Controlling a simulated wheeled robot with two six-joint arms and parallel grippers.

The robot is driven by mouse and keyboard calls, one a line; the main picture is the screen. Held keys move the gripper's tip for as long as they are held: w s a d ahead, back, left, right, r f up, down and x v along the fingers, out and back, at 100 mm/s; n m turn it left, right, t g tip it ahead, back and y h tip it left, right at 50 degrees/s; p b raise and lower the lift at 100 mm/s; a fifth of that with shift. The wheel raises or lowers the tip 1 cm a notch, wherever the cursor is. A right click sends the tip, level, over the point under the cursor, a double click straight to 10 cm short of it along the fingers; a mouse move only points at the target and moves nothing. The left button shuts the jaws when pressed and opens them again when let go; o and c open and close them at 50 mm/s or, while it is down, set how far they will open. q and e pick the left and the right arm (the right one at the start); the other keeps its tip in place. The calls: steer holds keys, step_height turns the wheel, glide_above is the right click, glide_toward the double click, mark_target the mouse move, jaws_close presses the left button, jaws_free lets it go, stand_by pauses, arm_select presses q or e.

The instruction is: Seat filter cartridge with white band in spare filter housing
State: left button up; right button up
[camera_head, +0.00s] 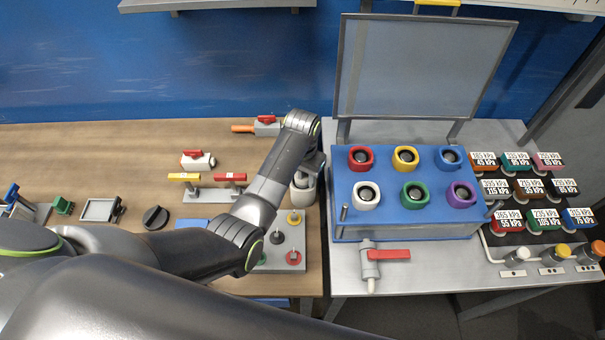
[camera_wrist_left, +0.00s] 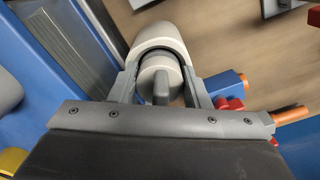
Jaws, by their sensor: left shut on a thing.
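My left gripper (camera_head: 308,172) is over the right edge of the wooden table, close to the blue box. In the left wrist view its two fingers (camera_wrist_left: 159,88) are shut on a pale grey round piece (camera_wrist_left: 154,77) with a darker upright tab. I take this for the filter cartridge; no white band can be made out clearly. A rounded off-white body (camera_wrist_left: 158,36) curves around its far side, perhaps the spare filter housing. An off-white rounded body also shows under the gripper in the head view (camera_head: 303,194). How deep the piece sits in it cannot be told. My right gripper is not in view.
The blue box (camera_head: 350,215) with several coloured rings and a raised lid (camera_head: 425,68) stands right of the gripper. A red-handled valve (camera_head: 370,262) is in front. Left are a red-topped valve (camera_head: 198,159) and a knob panel (camera_head: 275,262). Pressure-labelled blocks stand far right.

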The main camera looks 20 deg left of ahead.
arm_select(q)
steer(key=shift+s+f, duration=0.1)
stand_by(0.3)
steer(key=o, duration=0.8)
steer(key=shift+c, duration=0.2)
steer(key=o, duration=0.5)
steer(key=shift+s+d, duration=0.1)
steer(key=shift+o, duration=0.2)
steer(key=shift+f, duration=0.1)
steer(key=shift+s+a+f, duration=0.1)
steer(key=shift+a, duration=0.1)
steer(key=shift+r, duration=0.25)
steer(key=shift+c, duration=0.6)
steer(key=shift+w+r, duration=0.2)
steer(key=shift+w, duration=0.05)
jaws_close()
